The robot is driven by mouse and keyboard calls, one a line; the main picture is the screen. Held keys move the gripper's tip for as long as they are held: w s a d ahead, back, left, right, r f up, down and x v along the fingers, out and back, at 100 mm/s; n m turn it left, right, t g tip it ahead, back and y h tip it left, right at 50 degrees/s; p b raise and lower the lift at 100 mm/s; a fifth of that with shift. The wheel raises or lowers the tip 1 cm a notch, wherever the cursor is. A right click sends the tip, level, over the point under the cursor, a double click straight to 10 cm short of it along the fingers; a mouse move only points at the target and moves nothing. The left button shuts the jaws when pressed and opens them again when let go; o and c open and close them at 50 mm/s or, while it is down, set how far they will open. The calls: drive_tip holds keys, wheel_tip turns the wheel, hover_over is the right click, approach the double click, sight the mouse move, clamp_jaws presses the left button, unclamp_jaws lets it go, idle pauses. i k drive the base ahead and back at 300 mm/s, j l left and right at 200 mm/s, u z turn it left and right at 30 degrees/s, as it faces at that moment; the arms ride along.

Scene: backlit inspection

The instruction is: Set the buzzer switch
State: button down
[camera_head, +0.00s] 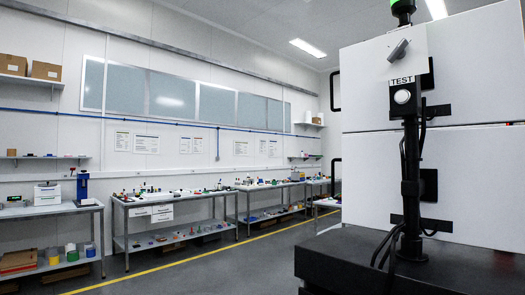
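A grey rotary knob (398,50) sits on a white plate high on a black post at the right. Its handle is tilted, with the upper end to the right. No readable buzzer label shows, so I cannot tell for sure that this knob is the buzzer switch. Below it is a black box with a round white button (402,97) under a label reading TEST (402,80). A green lamp (403,7) tops the post, cut by the upper edge. My gripper is not in view.
The black post (410,185) with hanging cables stands on a dark block (470,262). White cabinets (475,75) with black handles stand close behind it. Benches (165,198) with many small items line the far wall. The grey floor (240,268) left of the block is clear.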

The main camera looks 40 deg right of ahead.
sight(399, 52)
drive_tip(key=z, duration=1.15)
drive_tip(key=k+j+z, duration=0.1)
drive_tip(key=k+j, duration=0.4)
